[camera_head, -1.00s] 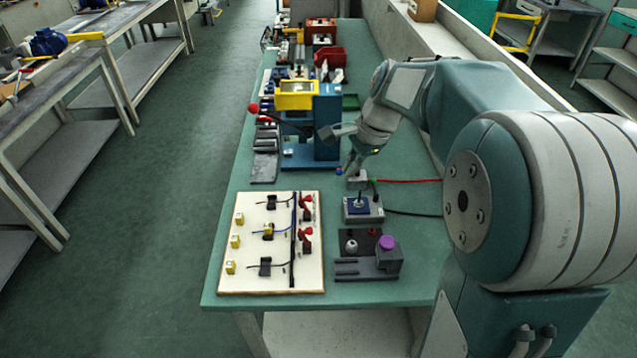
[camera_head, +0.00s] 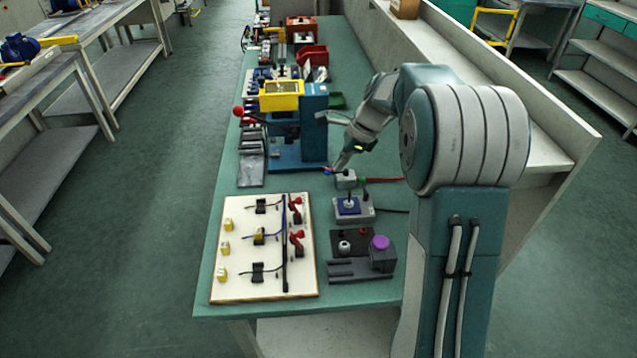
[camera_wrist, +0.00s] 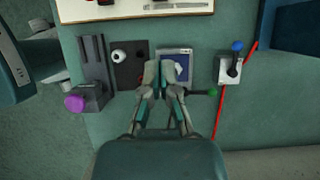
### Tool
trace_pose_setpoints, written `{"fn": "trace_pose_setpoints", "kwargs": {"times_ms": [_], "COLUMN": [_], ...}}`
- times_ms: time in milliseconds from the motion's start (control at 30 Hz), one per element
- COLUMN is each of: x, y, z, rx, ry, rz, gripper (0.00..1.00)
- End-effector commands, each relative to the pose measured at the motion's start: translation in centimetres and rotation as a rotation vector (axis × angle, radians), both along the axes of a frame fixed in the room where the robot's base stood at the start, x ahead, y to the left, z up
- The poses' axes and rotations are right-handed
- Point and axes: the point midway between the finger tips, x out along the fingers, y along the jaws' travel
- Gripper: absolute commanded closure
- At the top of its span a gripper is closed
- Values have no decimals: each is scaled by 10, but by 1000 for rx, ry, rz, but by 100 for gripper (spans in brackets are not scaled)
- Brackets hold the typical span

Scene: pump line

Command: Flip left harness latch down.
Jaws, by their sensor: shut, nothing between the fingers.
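The white harness board (camera_head: 240,275) lies flat at the near left of the bench. Two red latches sit near its right edge, the farther one (camera_head: 295,206) and the nearer one (camera_head: 297,238). Both look raised, though they are small, and I cannot tell which is the left one. My gripper (camera_head: 340,166) is shut and empty, above the bench behind and to the right of the board, not touching a latch. In the wrist view my gripper (camera_wrist: 160,75) points down near a blue-topped box, and only the board's edge (camera_wrist: 150,16) shows at the top.
A blue-topped switch box (camera_head: 350,208), a grey fixture with a purple knob (camera_head: 380,245) and a small grey lever box (camera_head: 346,180) stand right of the board. A blue press with a yellow top (camera_head: 283,98) stands behind. Bare bench lies along the front.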

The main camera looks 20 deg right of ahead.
Motion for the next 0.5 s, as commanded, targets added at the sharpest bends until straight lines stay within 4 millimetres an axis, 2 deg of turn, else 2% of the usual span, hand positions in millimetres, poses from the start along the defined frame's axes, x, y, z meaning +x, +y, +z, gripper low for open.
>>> {"fn": "trace_pose_setpoints", "kwargs": {"times_ms": [500], "x": [6], "y": [39], "z": [-85], "rx": [1], "ry": [4], "rz": [3], "gripper": [100]}}
